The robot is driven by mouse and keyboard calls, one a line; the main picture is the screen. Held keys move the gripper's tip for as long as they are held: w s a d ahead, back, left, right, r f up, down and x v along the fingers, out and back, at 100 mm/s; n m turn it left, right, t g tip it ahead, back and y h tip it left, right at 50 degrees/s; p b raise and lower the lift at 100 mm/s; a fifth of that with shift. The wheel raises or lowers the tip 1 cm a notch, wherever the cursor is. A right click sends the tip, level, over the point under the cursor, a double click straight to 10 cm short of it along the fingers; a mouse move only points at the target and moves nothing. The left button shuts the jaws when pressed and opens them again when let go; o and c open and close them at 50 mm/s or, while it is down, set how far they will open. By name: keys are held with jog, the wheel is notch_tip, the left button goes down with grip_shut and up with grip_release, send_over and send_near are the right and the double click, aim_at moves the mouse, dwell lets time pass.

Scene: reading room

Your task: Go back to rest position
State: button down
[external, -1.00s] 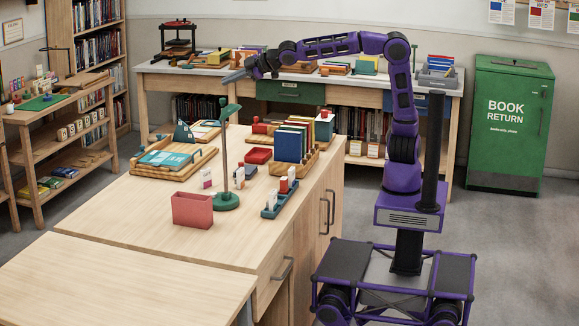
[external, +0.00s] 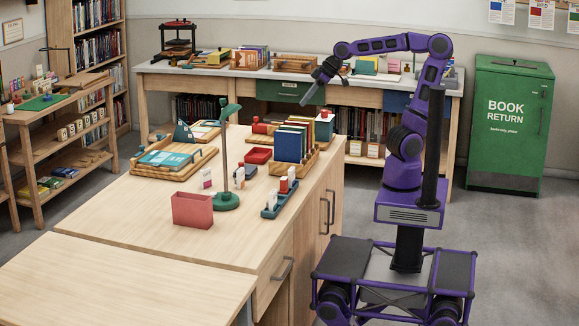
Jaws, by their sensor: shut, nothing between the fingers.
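My gripper (external: 314,90) is at the end of my purple arm in the external view. Its grey fingers are shut and empty, pointing down and to the left. It hangs in the air above the far right part of the wooden table (external: 140,222), apart from everything on it. The row of upright books (external: 289,145) in a wooden holder stands below it. My arm reaches up from my base, bends at the top and comes down to the gripper.
A green lamp (external: 226,200), a red bin (external: 192,210) and wooden trays (external: 172,172) stand on the table. A long bench (external: 220,78) lies behind. A green book return box (external: 510,120) stands at the right. The floor on the right is clear.

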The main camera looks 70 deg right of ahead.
jog(key=s+a+f+m+h, duration=0.1)
jog(key=s+a+m, duration=0.1)
jog(key=s, duration=0.5)
jog(key=s+a+f+m+g+h, duration=0.1)
jog(key=s+a+f, duration=0.1)
jog(key=s+a, duration=0.2)
jog(key=s+p, duration=0.1)
jog(key=s, duration=0.1)
jog(key=shift+s+a+m, duration=0.15)
jog(key=shift+s+m, duration=0.2)
jog(key=shift+m, duration=0.05)
